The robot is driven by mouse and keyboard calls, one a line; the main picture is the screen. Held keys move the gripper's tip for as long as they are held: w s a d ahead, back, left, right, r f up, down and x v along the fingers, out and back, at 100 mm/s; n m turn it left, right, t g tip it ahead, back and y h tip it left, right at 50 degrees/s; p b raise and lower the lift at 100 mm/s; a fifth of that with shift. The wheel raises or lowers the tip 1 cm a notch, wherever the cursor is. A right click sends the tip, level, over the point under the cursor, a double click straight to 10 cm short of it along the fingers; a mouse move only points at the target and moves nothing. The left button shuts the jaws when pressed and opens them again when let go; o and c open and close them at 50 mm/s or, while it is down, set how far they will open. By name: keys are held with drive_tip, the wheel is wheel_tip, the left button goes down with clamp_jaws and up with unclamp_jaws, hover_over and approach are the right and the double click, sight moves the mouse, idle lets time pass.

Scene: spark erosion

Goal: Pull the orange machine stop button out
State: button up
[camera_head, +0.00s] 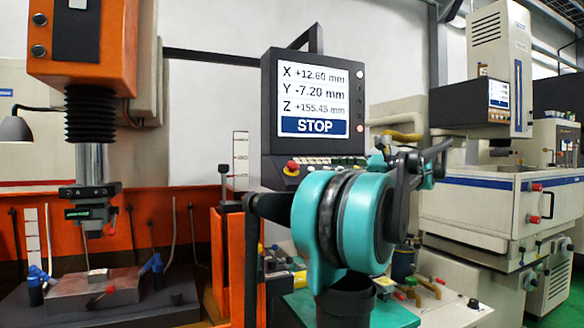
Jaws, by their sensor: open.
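The orange machine's control panel (268,158) stands behind my arm, with a lit screen (313,98) that reads X, Y and Z values and STOP. A red mushroom-shaped stop button (291,167) is on the panel's lower left edge, below the screen. Whether it is pressed in or out cannot be told at this size. My gripper (434,164) is open, to the right of the panel and well apart from the button.
The orange machine's head (85,45) and spindle hang at left above a worktable (95,292) with blue clamps. A white machine (480,205) stands at right. A grey lamp (15,128) is at far left.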

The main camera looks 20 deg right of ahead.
sight(298, 166)
drive_tip(key=x, duration=1.4)
drive_tip(key=shift+w+a, duration=0.15)
drive_tip(key=shift+w, duration=0.05)
clamp_jaws()
